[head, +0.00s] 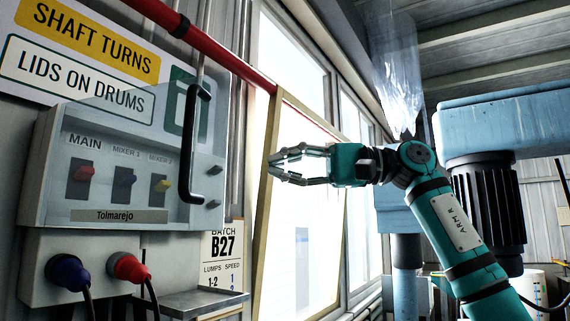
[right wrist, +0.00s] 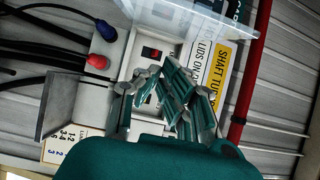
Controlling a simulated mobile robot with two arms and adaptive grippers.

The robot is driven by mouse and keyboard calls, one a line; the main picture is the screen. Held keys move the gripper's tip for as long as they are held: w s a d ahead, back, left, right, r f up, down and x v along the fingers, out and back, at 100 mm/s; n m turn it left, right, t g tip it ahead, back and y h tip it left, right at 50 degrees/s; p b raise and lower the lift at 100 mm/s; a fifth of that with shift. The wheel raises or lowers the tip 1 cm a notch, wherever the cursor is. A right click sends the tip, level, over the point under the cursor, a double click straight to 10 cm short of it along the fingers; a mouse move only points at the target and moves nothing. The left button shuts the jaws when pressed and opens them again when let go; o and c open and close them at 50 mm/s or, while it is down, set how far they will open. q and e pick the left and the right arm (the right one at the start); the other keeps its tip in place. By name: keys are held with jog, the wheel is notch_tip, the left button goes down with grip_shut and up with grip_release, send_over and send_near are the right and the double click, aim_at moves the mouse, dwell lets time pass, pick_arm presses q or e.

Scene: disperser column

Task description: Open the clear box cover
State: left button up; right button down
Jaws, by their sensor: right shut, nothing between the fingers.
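The clear box cover (head: 125,112) shows in the head view in front of the grey switch box (head: 45,185), with a black bar handle (head: 193,150) at its right side. How far the cover stands from the box is hard to tell. In the right wrist view a clear panel (right wrist: 185,18) shows at the top. My left gripper is out of view.
Blue (head: 68,272) and red (head: 128,267) plugs with cables sit below the switches. A small metal shelf (head: 190,302) juts out beneath the box. A red pipe (head: 215,50) runs above. A bright window (head: 310,220) is behind my right gripper.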

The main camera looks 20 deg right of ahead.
aim_at(226, 163)
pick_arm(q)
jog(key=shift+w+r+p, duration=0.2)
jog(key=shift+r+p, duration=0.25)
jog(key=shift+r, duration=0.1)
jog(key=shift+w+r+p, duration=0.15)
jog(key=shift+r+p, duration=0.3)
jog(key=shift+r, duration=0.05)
pick_arm(e)
jog(key=a, duration=0.9)
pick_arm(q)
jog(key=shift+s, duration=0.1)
pick_arm(e)
jog(key=shift+w+f, duration=0.1)
jog(key=shift+w, duration=0.15)
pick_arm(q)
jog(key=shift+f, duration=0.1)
pick_arm(e)
jog(key=shift+a, duration=0.15)
